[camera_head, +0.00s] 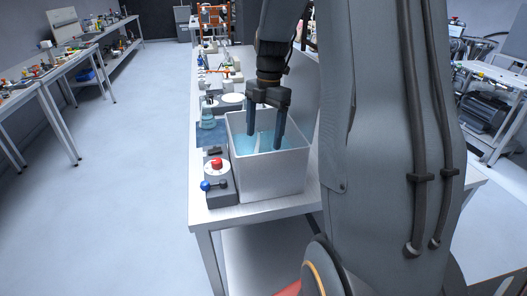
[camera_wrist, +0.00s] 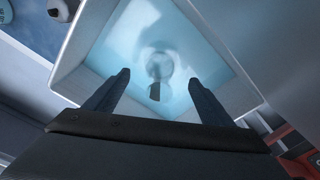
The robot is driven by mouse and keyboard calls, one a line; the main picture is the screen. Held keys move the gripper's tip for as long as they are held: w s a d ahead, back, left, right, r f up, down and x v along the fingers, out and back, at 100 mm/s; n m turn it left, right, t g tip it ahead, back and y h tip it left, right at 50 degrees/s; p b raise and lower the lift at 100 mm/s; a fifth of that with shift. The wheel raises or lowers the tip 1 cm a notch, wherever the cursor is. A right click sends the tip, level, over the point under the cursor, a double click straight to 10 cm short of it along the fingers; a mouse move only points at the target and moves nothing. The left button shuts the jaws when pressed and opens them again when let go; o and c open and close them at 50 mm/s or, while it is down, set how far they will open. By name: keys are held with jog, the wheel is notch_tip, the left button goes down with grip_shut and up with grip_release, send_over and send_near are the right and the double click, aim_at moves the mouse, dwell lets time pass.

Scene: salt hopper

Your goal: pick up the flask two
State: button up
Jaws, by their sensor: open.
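A clear, rounded flask (camera_wrist: 160,62) shows blurred in the blue liquid of a white tub (camera_wrist: 70,75), with a dark piece at its near end. The tub stands on the bench in the head view (camera_head: 270,185). My gripper (camera_head: 273,157) points down into the tub, its two fingers apart. In the wrist view, the flask lies between and beyond the open fingertips (camera_wrist: 158,78), and I see no contact. Another flask with blue liquid (camera_head: 207,119) stands on a dark blue mat left of the tub. No label shows which one is flask two.
A control box with a red knob (camera_head: 216,163) and a blue-ended lever (camera_head: 207,185) sits in front of the tub at left. The tub walls stand close around my fingers. Several small items fill the bench (camera_head: 235,205) behind. The floor at left is clear.

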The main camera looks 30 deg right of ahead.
aim_at(262, 150)
jog(key=shift+s+a+f+p, duration=0.15)
jog(key=shift+f+p, duration=0.1)
jog(key=shift+f, duration=0.75)
jog(key=shift+w+a+f+p, duration=0.15)
jog(key=shift+f+p, duration=0.15)
jog(key=shift+f, duration=0.75)
jog(key=shift+s+a+f+p, duration=0.15)
jog(key=shift+f+p, duration=0.1)
jog(key=shift+f, duration=0.75)
jog(key=c, duration=1.3)
